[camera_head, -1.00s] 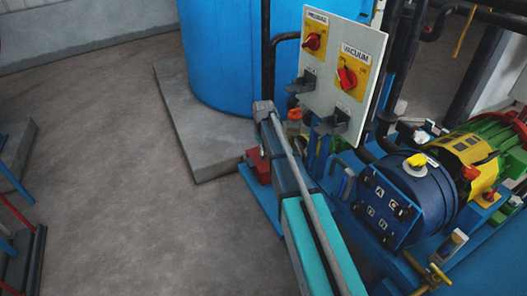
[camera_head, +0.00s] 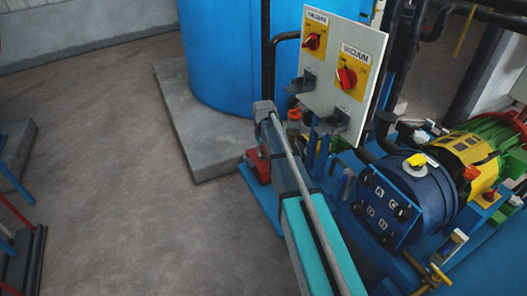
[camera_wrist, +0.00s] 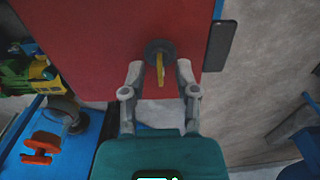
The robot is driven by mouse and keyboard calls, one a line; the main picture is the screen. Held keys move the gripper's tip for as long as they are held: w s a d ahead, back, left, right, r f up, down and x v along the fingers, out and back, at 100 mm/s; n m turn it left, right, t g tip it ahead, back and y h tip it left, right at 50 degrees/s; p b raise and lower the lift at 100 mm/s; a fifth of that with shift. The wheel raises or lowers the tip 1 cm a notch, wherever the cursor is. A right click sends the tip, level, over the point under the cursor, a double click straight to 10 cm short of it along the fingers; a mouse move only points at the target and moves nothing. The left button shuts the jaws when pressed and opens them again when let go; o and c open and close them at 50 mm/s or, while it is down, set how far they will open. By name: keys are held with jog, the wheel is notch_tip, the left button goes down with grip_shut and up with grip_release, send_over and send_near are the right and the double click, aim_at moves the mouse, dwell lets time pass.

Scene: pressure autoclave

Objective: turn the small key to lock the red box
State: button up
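The red box (camera_wrist: 95,40) fills the upper left and middle of the wrist view. A dark round lock (camera_wrist: 150,46) sits on its face, with a small yellow key (camera_wrist: 160,70) standing in it, its flat grip roughly upright in the picture. My gripper (camera_wrist: 159,69) is open, with one grey finger on each side of the key. A gap shows between each finger and the key, and neither appears to touch it. In the head view only a small red part of the box (camera_head: 262,166) shows beside my arm. The key and my gripper are hidden there.
A dark plate (camera_wrist: 220,46) stands at the box's right edge. A red-handled valve (camera_wrist: 42,147) is at the lower left. In the head view, a switch panel (camera_head: 338,62) and a blue drum (camera_head: 408,203) are right of my arm. Open floor (camera_head: 110,170) lies left.

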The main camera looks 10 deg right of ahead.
jog(key=shift+n, duration=0.4)
jog(key=n, duration=0.3)
jog(key=shift+n, duration=0.3)
jog(key=n, duration=0.8)
jog(key=shift+n, duration=0.4)
jog(key=n, duration=0.4)
jog(key=shift+n, duration=0.4)
notch_tip(320, 180, up, 14)
jog(key=p, duration=1.4)
jog(key=s+r+m+p, duration=0.2)
jog(key=s+m, duration=0.7)
jog(key=s, duration=0.3)
jog(key=s+r+m+p, duration=0.3)
jog(key=s+m, duration=0.7)
jog(key=s, duration=0.2)
jog(key=shift+r, duration=0.25)
